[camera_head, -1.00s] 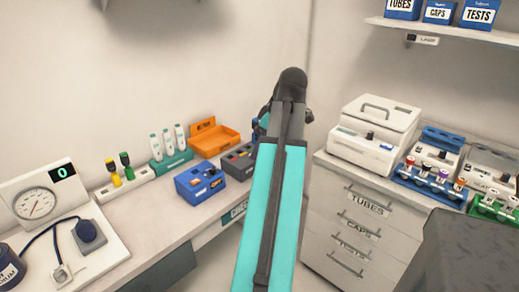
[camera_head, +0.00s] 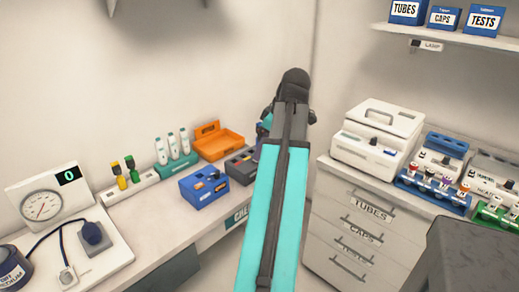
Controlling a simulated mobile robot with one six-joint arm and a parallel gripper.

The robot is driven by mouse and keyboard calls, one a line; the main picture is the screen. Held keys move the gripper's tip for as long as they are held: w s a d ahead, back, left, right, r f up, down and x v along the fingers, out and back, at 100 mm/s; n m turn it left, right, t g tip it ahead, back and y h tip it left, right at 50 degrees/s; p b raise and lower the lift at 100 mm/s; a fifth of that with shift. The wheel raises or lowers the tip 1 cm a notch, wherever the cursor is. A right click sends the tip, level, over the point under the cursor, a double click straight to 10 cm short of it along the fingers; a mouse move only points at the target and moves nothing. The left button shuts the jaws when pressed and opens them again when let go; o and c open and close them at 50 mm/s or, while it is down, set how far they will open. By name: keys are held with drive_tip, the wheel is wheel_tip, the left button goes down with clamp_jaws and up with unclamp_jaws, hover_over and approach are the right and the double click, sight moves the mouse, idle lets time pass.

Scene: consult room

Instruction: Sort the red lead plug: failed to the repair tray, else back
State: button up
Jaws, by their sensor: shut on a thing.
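My gripper (camera_head: 266,124) is mostly hidden behind my own arm, near the back wall above the right end of the left counter. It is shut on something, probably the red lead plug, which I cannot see. A white holder (camera_head: 142,184) on the left counter carries a yellow plug (camera_head: 119,176) and a green plug (camera_head: 133,169) upright. No red plug shows in it. An orange tray (camera_head: 218,145) with a raised back, perhaps the repair tray, stands against the wall. A dark grey box (camera_head: 240,170) stands in front of it, partly behind my arm.
A blue box (camera_head: 203,187) stands near the counter's front edge, and white bottles (camera_head: 172,146) stand behind it. A dial gauge (camera_head: 41,206) with a display reading 0 is at left. A white lidded machine (camera_head: 368,145) and tube racks (camera_head: 432,190) fill the right counter.

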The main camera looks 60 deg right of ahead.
drive_tip(key=w+a+p, duration=0.3)
drive_tip(key=w+a, duration=0.7)
drive_tip(key=w, duration=0.5)
drive_tip(key=w+a+p, duration=0.3)
drive_tip(key=w+a, duration=0.7)
drive_tip(key=w, duration=0.5)
drive_tip(key=w+a+r+p, duration=0.1)
drive_tip(key=w+a, duration=0.3)
drive_tip(key=a, duration=0.7)
drive_tip(key=w+a+p, duration=0.2)
drive_tip(key=w+a, duration=0.2)
drive_tip(key=a, duration=0.6)
drive_tip(key=w+a+r+p, duration=0.1)
drive_tip(key=w+a, duration=0.3)
drive_tip(key=a, duration=0.7)
drive_tip(key=shift+w+a+r, duration=0.3)
drive_tip(key=shift+w+a, duration=0.05)
drive_tip(key=shift+w, duration=0.05)
